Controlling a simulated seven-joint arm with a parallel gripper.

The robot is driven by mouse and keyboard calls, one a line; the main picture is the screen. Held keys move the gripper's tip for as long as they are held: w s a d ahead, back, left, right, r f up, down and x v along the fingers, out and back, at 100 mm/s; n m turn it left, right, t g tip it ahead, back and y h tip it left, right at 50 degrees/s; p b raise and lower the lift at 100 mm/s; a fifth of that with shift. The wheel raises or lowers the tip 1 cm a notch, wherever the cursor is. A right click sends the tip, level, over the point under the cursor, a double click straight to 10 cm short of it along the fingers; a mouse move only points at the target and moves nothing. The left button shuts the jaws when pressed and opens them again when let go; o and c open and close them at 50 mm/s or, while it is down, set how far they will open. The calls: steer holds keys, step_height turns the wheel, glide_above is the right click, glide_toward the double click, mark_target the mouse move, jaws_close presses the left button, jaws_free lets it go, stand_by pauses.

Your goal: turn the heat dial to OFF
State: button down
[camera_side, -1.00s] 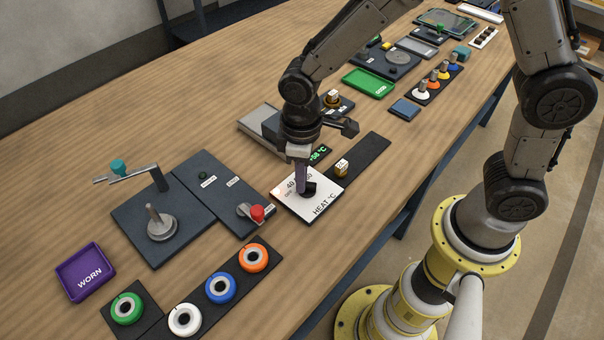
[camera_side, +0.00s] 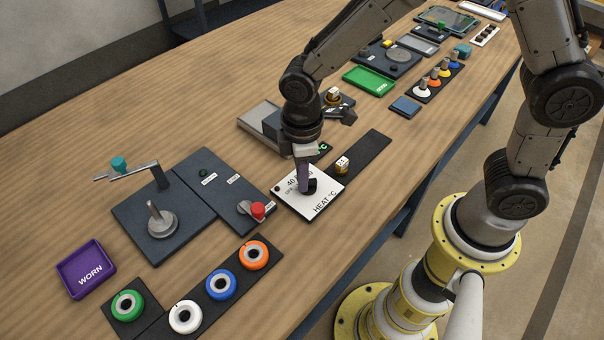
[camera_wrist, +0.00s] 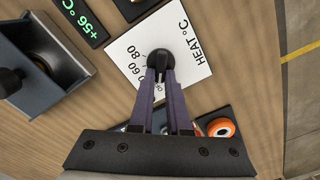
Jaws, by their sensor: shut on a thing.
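The heat dial is a black knob (camera_side: 311,186) on a white square plate (camera_side: 322,203) marked HEAT °C, with 40, 60 and 80 readable in part. My gripper (camera_side: 305,187) points down over the plate, its purple fingers shut on the knob. In the wrist view the fingertips (camera_wrist: 161,66) close around the black knob (camera_wrist: 160,55). The fingers hide part of the scale, so I cannot tell exactly where the dial points.
A dark panel with a red-knobbed lever (camera_side: 257,210) stands left of the plate. A dark strip with a small brass-coloured part (camera_side: 342,165) lies to the right. Several coloured rings (camera_side: 221,284) sit in front. Bare wood lies behind the panels.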

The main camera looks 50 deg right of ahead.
steer(key=shift+r, duration=0.1)
steer(key=c, duration=0.9)
jaws_free()
step_height(320, 180, up, 14)
steer(key=shift+f, duration=0.15)
steer(key=s+d+r+m+t, duration=0.2)
steer(key=s+d+r, duration=0.1)
steer(key=d+r, duration=0.15)
steer(key=s+d+r+m+t, duration=0.1)
steer(key=s+d+r+m, duration=0.15)
steer(key=d, duration=0.35)
steer(key=s+d+f+m+t, duration=0.1)
steer(key=s+m, duration=0.1)
steer(key=s, duration=0.1)
steer(key=s+d+f+m, duration=0.1)
steer(key=s+d+m, duration=0.1)
steer(key=s, duration=0.1)
steer(key=s+d+f+m+t, duration=0.1)
steer(key=s+d+m, duration=0.1)
steer(key=s, duration=0.1)
steer(key=shift+s+f+t, duration=0.1)
steer(key=shift+s+t, duration=0.2)
steer(key=shift+s, duration=0.1)
